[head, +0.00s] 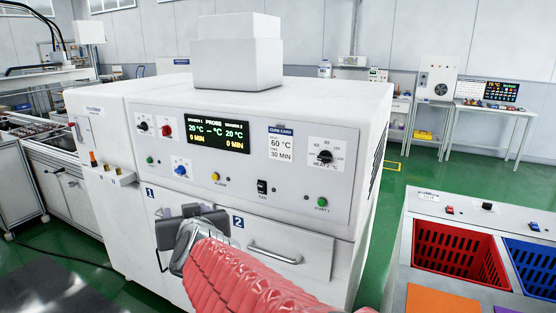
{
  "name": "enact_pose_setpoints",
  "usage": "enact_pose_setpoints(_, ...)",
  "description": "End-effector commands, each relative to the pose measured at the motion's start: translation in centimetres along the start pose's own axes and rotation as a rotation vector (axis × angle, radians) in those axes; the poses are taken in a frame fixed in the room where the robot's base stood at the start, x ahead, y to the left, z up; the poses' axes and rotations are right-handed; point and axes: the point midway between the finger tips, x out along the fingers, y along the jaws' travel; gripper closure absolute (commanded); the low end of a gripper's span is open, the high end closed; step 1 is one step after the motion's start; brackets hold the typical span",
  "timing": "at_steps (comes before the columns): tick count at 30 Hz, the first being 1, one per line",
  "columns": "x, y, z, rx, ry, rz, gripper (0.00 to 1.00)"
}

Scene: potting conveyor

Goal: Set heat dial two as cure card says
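The heat 2 dial (324,157) is a black knob on a white plate at the right of the oven's front panel. Marks ring it; which mark its pointer faces is too small to tell. The cure card (281,144), left of the dial, reads 60 °C and 30 MIN. My gripper (190,212) is in front of drawer 1, below and left of the dial and well apart from it. Its fingers are small and partly hidden by its own body, so I cannot tell if they are open or shut. No held object shows.
The display (218,133) shows 20 °C and 0 MIN for both drawers. Another black knob (143,127), a fan switch (262,187) and coloured buttons share the panel. A drawer handle (274,254) sticks out below. Red (455,252) and blue bins stand at right.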

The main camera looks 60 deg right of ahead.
Motion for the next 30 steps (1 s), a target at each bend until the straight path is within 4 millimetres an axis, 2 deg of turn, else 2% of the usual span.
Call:
enact_pose_setpoints(1,0.7,2.4,-0.9,0.032,0.042,0.065,0.48)
enact_pose_setpoints(3,1.2,6.0,-2.3,0.049,0.103,0.163,0.48)
enact_pose_setpoints(7,1.0,13.2,-4.0,0.069,0.197,0.372,0.48)
enact_pose_setpoints(12,-1.3,22.1,-4.8,0.075,0.279,0.658,0.48)
enact_pose_setpoints(15,-3.0,25.6,-4.8,0.070,0.300,0.783,0.48)
enact_pose_setpoints(18,-4.1,27.4,-4.7,0.067,0.310,0.856,0.48)
enact_pose_setpoints(20,-4.4,27.9,-4.6,0.066,0.311,0.874,0.48)
enact_pose_setpoints(30,-4.4,27.9,-4.6,0.065,0.312,0.877,0.48)
